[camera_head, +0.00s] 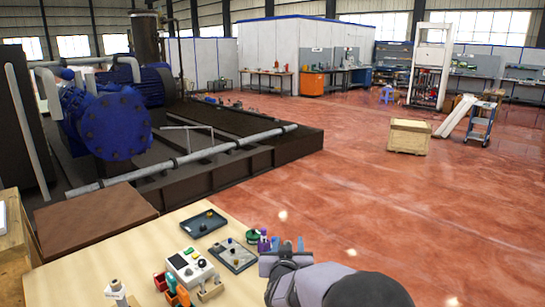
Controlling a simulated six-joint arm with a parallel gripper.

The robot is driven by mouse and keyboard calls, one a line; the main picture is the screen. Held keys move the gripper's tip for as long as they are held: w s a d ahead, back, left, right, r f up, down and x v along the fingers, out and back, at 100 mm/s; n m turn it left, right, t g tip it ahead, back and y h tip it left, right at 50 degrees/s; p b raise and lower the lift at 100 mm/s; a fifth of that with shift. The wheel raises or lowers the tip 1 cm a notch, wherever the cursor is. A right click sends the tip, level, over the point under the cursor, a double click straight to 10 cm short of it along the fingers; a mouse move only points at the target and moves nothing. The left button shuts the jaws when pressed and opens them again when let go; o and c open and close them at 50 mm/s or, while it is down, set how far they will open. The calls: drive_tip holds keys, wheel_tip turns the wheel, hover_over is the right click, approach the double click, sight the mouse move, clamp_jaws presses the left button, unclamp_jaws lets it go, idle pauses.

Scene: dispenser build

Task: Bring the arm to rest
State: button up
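My gripper (287,244) is at the lower middle of the picture, over or just beyond the right edge of the light wooden table (75,276). My grey and black arm runs from it toward the bottom right. The fingers are small and bluish, and I cannot tell whether they are open or shut, or whether anything is between them. A small purple item and a green item (252,237) stand just left of the gripper. I cannot tell whether they touch it.
The table holds a dark tray (186,227), a grey tray (246,264) with small parts, a white control box (180,261), orange and red items (171,283), and a white bottle (114,287). Open red floor (400,215) lies to the right, with a wooden crate (408,139) far off.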

drive_tip(key=s+d+f+n+g+y+p, duration=0.1)
drive_tip(key=s+d+f+g, duration=0.25)
drive_tip(key=s, duration=0.35)
drive_tip(key=s+d+f+n+g+y+p, duration=0.1)
drive_tip(key=s+d+f+n+g, duration=0.2)
drive_tip(key=s, duration=0.4)
drive_tip(key=s+d+f+m+g+b, duration=0.1)
drive_tip(key=s+f+g, duration=0.1)
drive_tip(key=s, duration=0.6)
drive_tip(key=s+d+f+m+g+b, duration=0.1)
drive_tip(key=s+f+g+b, duration=0.1)
drive_tip(key=s, duration=0.6)
drive_tip(key=s+d+f+m+g+b, duration=0.1)
drive_tip(key=s+f+g, duration=0.3)
drive_tip(key=s, duration=0.4)
drive_tip(key=shift+s+d+f+m+b, duration=0.2)
drive_tip(key=shift+d+f+m+b, duration=0.15)
drive_tip(key=shift+f, duration=0.1)
drive_tip(key=shift+g, duration=0.25)
